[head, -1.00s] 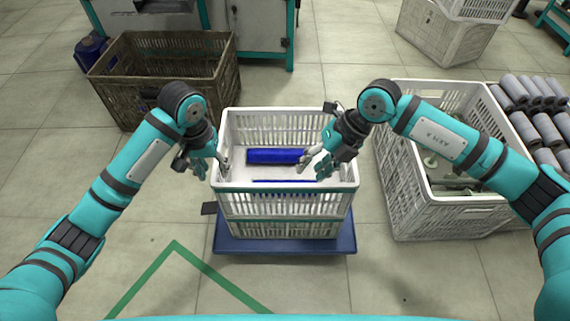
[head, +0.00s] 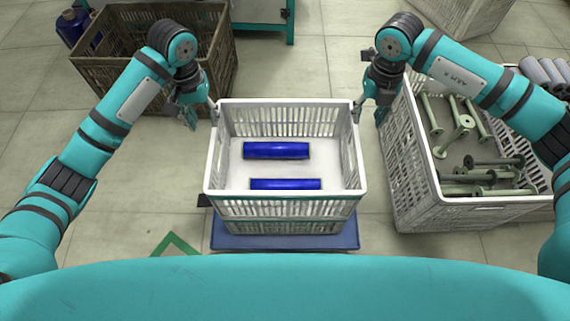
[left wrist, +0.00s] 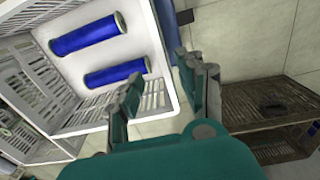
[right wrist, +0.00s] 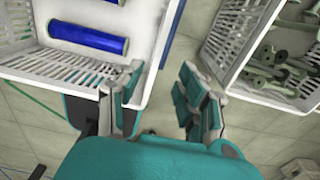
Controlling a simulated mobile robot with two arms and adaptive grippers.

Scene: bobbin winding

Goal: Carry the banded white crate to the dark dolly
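The white crate (head: 285,208) stands in the middle of the head view, with a green band across its front. It holds two blue bobbins (head: 276,151) lying on their sides. It sits over a blue base (head: 285,242). My left gripper (head: 202,114) is open at the crate's left wall; in the left wrist view its fingers (left wrist: 165,92) are apart, with the rim between them. I cannot make out a dark dolly.
A brown crate (head: 128,75) stands at the back left. A larger white crate (head: 405,170) with greenish empty spools (head: 460,135) stands close on the right. Grey rolls (head: 545,75) lie beyond it. A green line (head: 175,245) marks the floor at front left.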

